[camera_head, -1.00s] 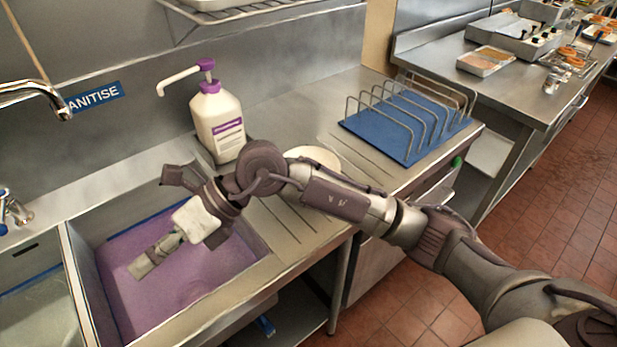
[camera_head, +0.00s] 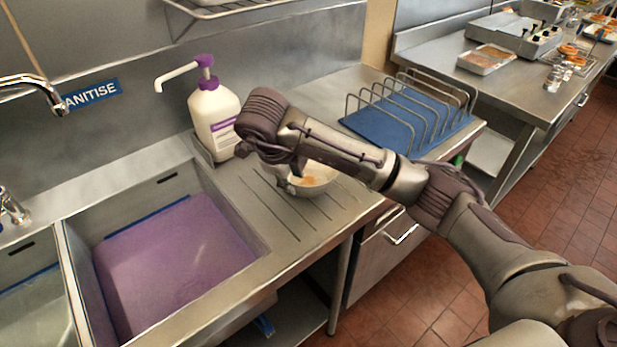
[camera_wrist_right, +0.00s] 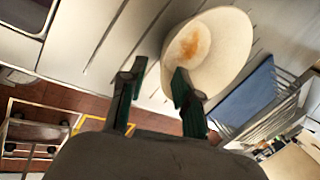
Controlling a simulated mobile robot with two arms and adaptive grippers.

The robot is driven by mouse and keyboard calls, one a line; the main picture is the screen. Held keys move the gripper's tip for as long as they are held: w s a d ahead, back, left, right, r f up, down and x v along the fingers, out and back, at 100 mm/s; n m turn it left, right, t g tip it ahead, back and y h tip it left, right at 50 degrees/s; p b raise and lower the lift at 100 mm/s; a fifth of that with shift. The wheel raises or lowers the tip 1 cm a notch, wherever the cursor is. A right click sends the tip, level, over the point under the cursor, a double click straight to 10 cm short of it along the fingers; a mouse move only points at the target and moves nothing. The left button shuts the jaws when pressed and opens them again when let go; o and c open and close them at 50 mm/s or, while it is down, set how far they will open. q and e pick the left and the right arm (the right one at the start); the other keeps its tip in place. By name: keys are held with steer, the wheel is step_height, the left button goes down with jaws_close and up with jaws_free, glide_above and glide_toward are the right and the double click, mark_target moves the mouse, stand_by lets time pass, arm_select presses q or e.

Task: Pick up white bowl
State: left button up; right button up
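The white bowl (camera_head: 318,187) stands on the ridged metal drainboard to the right of the sink, with an orange-brown stain inside. My right arm hides its far part in the head view. In the right wrist view the bowl (camera_wrist_right: 226,45) fills the upper middle. My right gripper (camera_wrist_right: 158,74) is open, its two dark fingers apart with nothing held between them. One finger overlaps the bowl's near rim and the other is outside the bowl, over the drainboard. I cannot tell whether the finger touches the bowl. My left gripper is not in view.
A white pump bottle (camera_head: 214,118) with a purple top stands left of my right gripper. A blue mat with a wire rack (camera_head: 405,118) is to the right. The sink (camera_head: 165,262) with purple contents is at left. The drainboard in front of the bowl is clear.

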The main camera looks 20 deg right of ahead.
mark_target(299, 186)
steer(key=x, duration=0.1)
steer(key=p+x, duration=0.1)
steer(key=x, duration=0.1)
steer(key=p+x, duration=0.1)
steer(key=x, duration=0.1)
steer(key=shift+w+d, duration=0.2)
steer(key=shift+d, duration=0.2)
steer(key=shift+f, duration=0.3)
jaws_close()
